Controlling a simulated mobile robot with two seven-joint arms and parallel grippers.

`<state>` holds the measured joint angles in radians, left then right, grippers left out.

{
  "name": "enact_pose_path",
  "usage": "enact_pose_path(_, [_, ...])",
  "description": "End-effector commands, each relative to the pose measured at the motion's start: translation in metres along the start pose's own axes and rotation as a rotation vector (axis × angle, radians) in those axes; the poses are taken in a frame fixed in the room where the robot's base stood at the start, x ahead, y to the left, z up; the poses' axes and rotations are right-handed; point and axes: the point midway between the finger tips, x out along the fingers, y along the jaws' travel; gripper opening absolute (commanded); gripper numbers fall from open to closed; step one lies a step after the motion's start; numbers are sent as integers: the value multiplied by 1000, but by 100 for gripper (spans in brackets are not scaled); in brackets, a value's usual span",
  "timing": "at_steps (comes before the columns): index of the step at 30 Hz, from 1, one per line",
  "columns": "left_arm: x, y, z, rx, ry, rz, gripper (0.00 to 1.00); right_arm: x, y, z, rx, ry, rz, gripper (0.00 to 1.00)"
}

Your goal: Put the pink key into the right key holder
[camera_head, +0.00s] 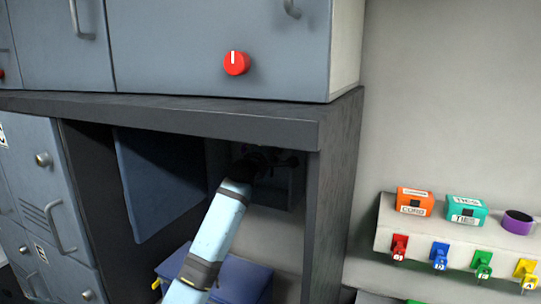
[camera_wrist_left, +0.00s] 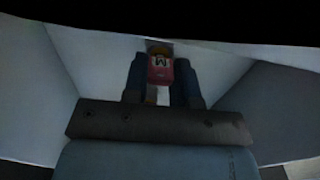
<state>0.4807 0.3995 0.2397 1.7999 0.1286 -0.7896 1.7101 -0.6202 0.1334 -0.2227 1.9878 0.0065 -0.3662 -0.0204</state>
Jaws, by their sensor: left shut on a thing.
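My left gripper (camera_head: 264,161) is deep inside a dark open compartment, at the end of my light blue arm. The key's head sits between the fingertips. In the head view the key is hidden in shadow and by the gripper. The right key holder cannot be made out in either view, and I cannot tell whether the key touches anything. My right gripper is not in view.
The compartment's dark frame (camera_head: 338,170) and open blue door (camera_head: 150,190) flank my arm. A blue box (camera_head: 245,282) lies below. On the right, a wall shelf (camera_head: 385,235) carries red, blue, green and yellow keys, orange and teal boxes and a purple roll. Grey cabinets (camera_head: 210,45) hang above.

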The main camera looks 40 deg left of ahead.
Motion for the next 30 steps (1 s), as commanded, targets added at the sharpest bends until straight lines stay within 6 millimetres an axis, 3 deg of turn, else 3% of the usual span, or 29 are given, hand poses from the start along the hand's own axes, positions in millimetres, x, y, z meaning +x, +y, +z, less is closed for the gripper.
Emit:
enact_pose_path(9, [5,0,0,0,0,1,9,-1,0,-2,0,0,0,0])
enact_pose_path(10, [5,0,0,1,0,1,30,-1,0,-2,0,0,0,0])
enact_pose_path(13, [5,0,0,1,0,1,53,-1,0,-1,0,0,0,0])
enact_pose_path(14, [5,0,0,1,0,1,55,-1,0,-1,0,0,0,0])
enact_pose_path(30, [4,0,0,1,1,0,55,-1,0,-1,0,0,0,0])
